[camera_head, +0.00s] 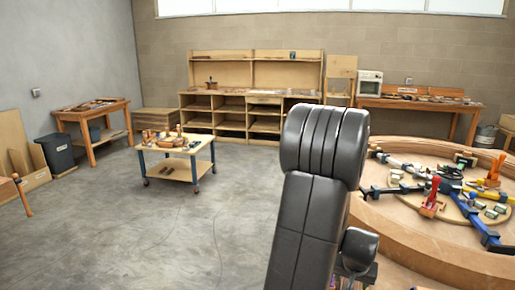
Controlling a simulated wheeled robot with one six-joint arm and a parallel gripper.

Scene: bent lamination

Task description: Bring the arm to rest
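My arm (308,220) stands up in the lower middle of the head view, its dark grey upper link raised and its rounded joint at the top. A smaller dark part of the arm shows at its lower right, cut by the bottom edge. My gripper's fingers cannot be made out, so whether they are open or shut is hidden. I see nothing held.
A round wooden bench (412,233) with clamps, including a red-handled one (432,199), stands close to my arm at right. A small wheeled table (175,157) stands left of centre. Shelving (249,98) lines the back wall. The concrete floor (130,235) at left is clear.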

